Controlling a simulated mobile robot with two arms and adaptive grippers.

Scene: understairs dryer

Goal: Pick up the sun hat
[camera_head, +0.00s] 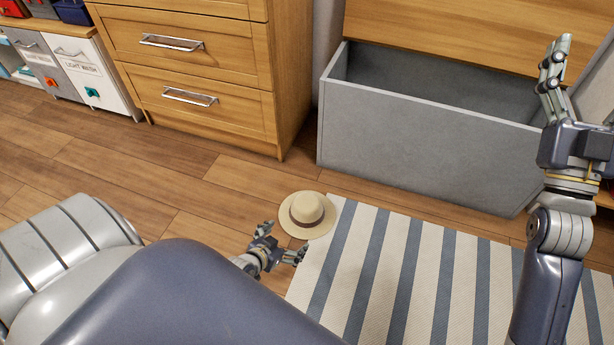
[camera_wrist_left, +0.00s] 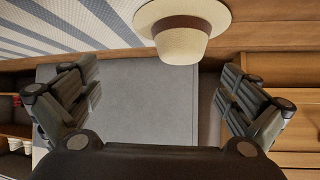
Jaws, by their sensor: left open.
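The sun hat (camera_head: 306,212) is cream with a brown band. It lies crown up on the wood floor, its brim at the corner of the striped rug. In the left wrist view the hat (camera_wrist_left: 185,38) is at the top, beyond the open fingers and slightly right of centre. My left gripper (camera_head: 284,240) is open and empty, low beside the hat on its near-left side; no contact is visible. My right gripper (camera_head: 557,60) is raised at the far right, away from the hat. Its fingers show side-on, so their opening is unclear.
A grey open bin (camera_head: 420,135) stands behind the rug (camera_head: 400,270). A wooden drawer unit (camera_head: 195,70) stands at the back left, with laundry hampers (camera_head: 95,75) farther left. The floor between the drawers and the hat is clear.

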